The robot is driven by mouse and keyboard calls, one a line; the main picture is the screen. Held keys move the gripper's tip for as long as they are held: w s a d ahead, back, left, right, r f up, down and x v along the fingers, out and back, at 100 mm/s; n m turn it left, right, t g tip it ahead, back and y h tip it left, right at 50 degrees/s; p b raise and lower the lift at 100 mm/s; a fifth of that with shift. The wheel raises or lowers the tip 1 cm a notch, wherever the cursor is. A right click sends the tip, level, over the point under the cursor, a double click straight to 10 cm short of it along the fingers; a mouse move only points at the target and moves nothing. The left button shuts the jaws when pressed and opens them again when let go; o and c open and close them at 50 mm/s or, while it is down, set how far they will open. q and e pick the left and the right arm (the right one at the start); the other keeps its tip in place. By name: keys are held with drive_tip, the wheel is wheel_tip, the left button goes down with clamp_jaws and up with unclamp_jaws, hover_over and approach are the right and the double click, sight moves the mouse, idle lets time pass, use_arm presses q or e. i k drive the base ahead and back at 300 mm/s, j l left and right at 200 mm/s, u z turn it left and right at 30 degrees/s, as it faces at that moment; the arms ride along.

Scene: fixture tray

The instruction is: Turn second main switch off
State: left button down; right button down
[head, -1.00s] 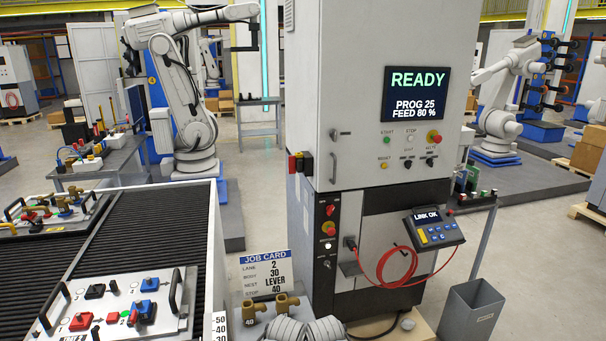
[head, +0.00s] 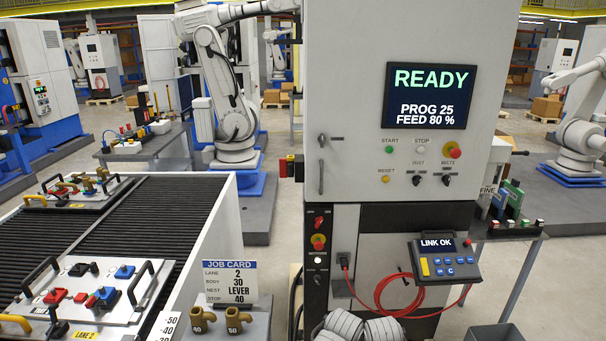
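The machine cabinet (head: 344,70) stands in the middle of the head view. A black panel low on its left front carries a small red switch (head: 319,221) at the top and a larger red knob on yellow (head: 318,242) below it. A white button and a dark knob sit lower. A red and black switch (head: 290,167) sticks out from the cabinet's left side. I cannot tell which is the second main switch, nor read the switch positions. Neither of my grippers shows. Grey ribbed parts at the bottom edge seem to be mine.
A pendant (head: 445,261) with a red cable hangs on the cabinet front. A job card (head: 230,283) and brass fittings (head: 238,320) stand before it at left. The roller conveyor (head: 130,205) holds fixture trays. A side table (head: 500,232) and a grey bin (head: 493,334) are at right.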

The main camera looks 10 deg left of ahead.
sight(287, 169)
drive_tip(key=i+l, duration=0.35)
drive_tip(key=i, duration=0.2)
drive_tip(key=i+l, duration=0.3)
drive_tip(key=i, duration=0.25)
